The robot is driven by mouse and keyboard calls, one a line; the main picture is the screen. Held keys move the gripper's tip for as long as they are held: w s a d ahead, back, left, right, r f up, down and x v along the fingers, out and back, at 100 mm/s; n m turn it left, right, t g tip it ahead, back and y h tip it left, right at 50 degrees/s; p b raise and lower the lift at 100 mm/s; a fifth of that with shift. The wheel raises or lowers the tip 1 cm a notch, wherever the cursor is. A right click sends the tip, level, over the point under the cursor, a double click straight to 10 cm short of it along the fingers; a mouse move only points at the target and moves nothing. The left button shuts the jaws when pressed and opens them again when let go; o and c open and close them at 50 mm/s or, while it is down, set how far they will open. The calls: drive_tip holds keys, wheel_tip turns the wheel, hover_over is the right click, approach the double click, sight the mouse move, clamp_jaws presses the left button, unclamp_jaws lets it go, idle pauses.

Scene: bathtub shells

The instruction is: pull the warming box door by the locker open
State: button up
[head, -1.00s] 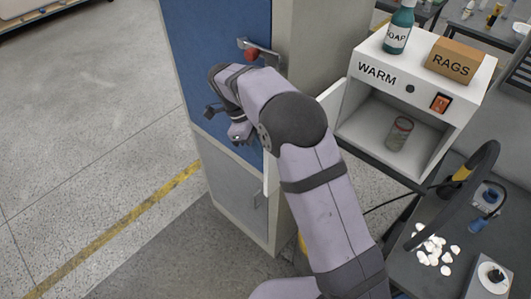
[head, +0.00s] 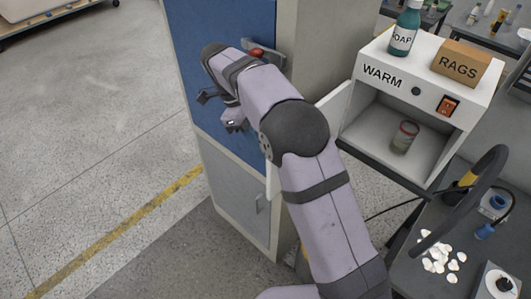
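The white warming box (head: 372,90), marked WARM, stands on the right with its front open. I see a jar (head: 404,138) inside it. Its white door (head: 336,102) is swung out to the left toward the locker, and my arm hides much of it. The blue and grey locker (head: 232,180) stands at the left of the box. My gripper (head: 218,110) is in front of the locker's blue door, beyond the warming box door. Its fingers are apart with nothing seen between them.
A soap bottle (head: 404,32) and a rags box (head: 461,64) stand on top of the warming box. White shells (head: 440,258) lie on the dark bench at the lower right, beside a black hose (head: 480,190). Open floor is at the left.

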drive_tip(key=shift+v, duration=1.25)
drive_tip(key=shift+a, duration=0.1)
